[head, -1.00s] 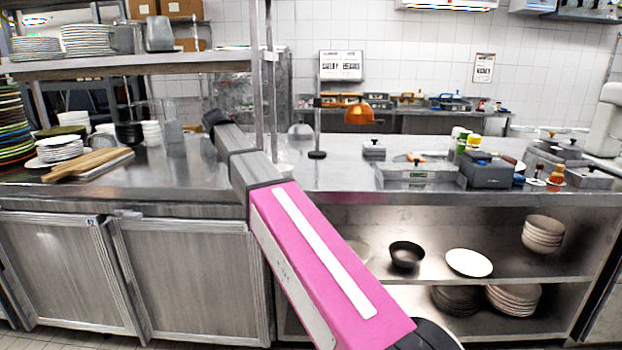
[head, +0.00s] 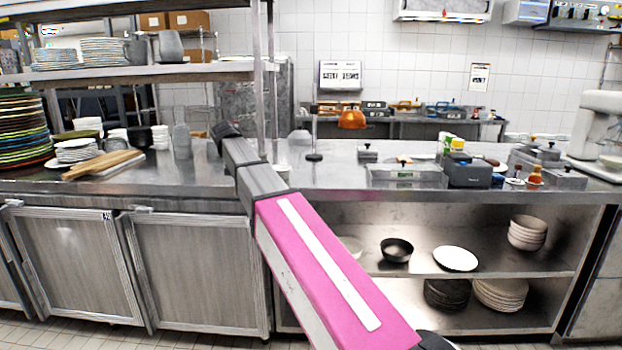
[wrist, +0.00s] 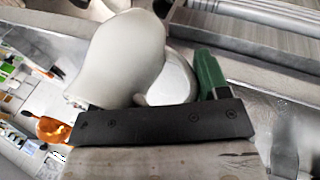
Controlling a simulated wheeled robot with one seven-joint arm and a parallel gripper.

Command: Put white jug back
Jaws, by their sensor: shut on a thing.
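The white jug (wrist: 125,55) fills the upper middle of the wrist view, close against the dark bar of my gripper (wrist: 165,100). A rounded pale part (wrist: 177,80) shows at its right; I cannot tell whether this is its handle. One green finger stands just right of that part, and the other finger is hidden. My gripper is shut on the jug. In the head view my pink arm reaches up and left over the counter to a dark end, and neither gripper nor held jug can be made out there.
The upper shelf (head: 215,70) at left carries plate stacks (head: 104,51) and a grey jug (head: 170,45). On the counter stand coloured plates (head: 22,135), wooden boards (head: 102,164) and a grey bottle (head: 181,140). A metal post rises beside my arm. Counter space near the bottle is bare.

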